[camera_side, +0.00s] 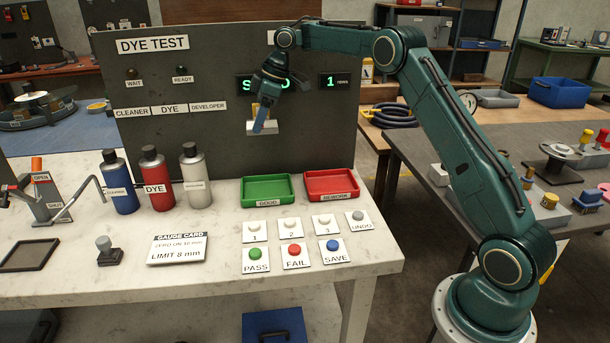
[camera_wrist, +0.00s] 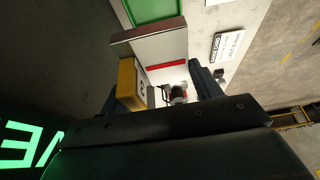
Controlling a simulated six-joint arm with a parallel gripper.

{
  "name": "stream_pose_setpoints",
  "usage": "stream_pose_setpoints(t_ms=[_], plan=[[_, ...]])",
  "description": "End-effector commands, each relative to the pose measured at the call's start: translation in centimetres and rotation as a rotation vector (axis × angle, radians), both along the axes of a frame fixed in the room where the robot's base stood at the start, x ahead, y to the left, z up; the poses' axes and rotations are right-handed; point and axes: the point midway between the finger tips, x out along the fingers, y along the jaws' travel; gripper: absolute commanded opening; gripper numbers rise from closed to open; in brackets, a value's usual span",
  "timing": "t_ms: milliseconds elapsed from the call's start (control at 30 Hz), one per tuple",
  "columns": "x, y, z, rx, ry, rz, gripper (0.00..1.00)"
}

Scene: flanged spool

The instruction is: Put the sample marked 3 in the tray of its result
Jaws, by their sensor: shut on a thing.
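In the side view the fingers hide most of the block. The green tray (camera_side: 244,190) and the red tray (camera_side: 358,187) lie empty on the bench.
Bottles (camera_side: 153,180) stand left of the trays. Labelled buttons (camera_side: 293,250) and a gauge card (camera_side: 177,249) lie in front. A stamp-like tool (camera_side: 107,252) and a clamp stand (camera_side: 45,197) are at the left. The lit display is partly behind my gripper.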

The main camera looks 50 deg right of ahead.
Motion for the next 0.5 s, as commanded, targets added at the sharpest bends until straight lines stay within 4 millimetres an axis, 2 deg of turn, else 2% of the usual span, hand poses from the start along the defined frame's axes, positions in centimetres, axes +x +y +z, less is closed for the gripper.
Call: stream_pose_setpoints(t_ms=[167,267,500], plan=[[-0.4,-0.7,0.2,-0.002,-0.003,-0.002,0.22],[-1.1,-1.8,0.2,-0.003,-0.001,-0.004,0.22],[-4.7,-6.3,0.4,-0.005,0.002,-0.007,0.22]])
